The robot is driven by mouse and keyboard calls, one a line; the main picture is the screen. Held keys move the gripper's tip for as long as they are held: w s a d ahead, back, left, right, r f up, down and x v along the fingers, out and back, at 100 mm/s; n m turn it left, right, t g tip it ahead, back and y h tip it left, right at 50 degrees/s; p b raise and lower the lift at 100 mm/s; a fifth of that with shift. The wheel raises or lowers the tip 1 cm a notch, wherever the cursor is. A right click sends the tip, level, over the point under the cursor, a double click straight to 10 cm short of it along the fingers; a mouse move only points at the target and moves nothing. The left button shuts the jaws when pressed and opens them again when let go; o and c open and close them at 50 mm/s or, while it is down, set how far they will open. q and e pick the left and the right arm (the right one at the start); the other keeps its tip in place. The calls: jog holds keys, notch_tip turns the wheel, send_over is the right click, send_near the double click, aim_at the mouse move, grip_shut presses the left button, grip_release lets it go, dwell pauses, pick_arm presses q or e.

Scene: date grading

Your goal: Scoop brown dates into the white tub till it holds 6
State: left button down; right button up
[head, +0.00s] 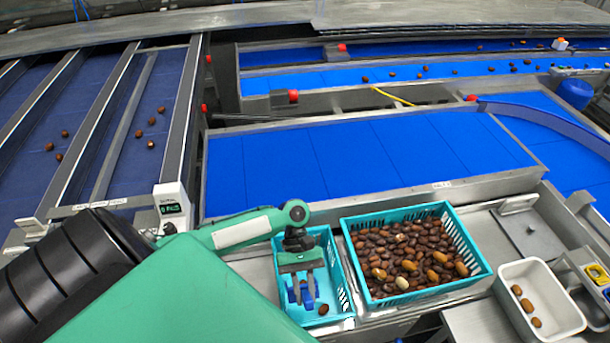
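The white tub (564,312) stands at the lower right on a metal surface. It holds 3 brown dates (527,305) in a line. The large teal crate (476,255) in the middle is full of dark brown dates (420,240), with several paler yellowish ones (402,283) among them. My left gripper (302,296) points down into a narrow teal crate (343,283) left of the large one. Blue parts show at its fingertips; whether it grips something is unclear. One brown date (323,309) lies beside the fingertips in that crate. My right gripper is not in view.
A wide, empty blue belt (350,155) lies behind the crates. Belts farther back carry scattered dates (420,75). Left lanes hold several dates (152,121) between metal rails, near a small display (172,208). A metal plate (530,230) and a device with yellow parts (597,272) flank the tub.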

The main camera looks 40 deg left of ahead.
pick_arm(q)
jog(key=shift+f, duration=5.85)
jog(key=w+a+f+t+y+b, duration=0.1)
jog(key=w+a+b, duration=0.1)
jog(key=w+a+f+t+y+b, duration=0.1)
jog(key=w+a+f+b, duration=0.1)
jog(key=w+a+f+t+y+b, duration=0.1)
jog(key=w+a+b, duration=0.1)
jog(key=a, duration=0.1)
jog(key=shift+a+f+y, duration=0.1)
jog(key=shift+f+y, duration=0.2)
jog(key=shift+f, duration=0.1)
jog(key=shift+w+a+f+t+y+p, duration=0.2)
jog(key=shift+f+t+y+p, duration=0.35)
jog(key=shift+f, duration=0.35)
jog(key=shift+w+a+f+t+y+p, duration=0.15)
jog(key=shift+f+t+y+p, duration=0.25)
jog(key=shift+f+y, duration=0.35)
jog(key=shift+f+p, duration=0.1)
jog(key=shift+p, duration=0.25)
jog(key=t+y+p, duration=0.1)
jog(key=f+t+p, duration=0.1)
jog(key=shift+s+d+y+p, duration=0.3)
jog(key=shift+d+y, duration=0.1)
jog(key=shift+f+t+y+p, duration=0.3)
jog(key=shift+t+y+p, duration=0.05)
jog(key=shift+y, duration=0.05)
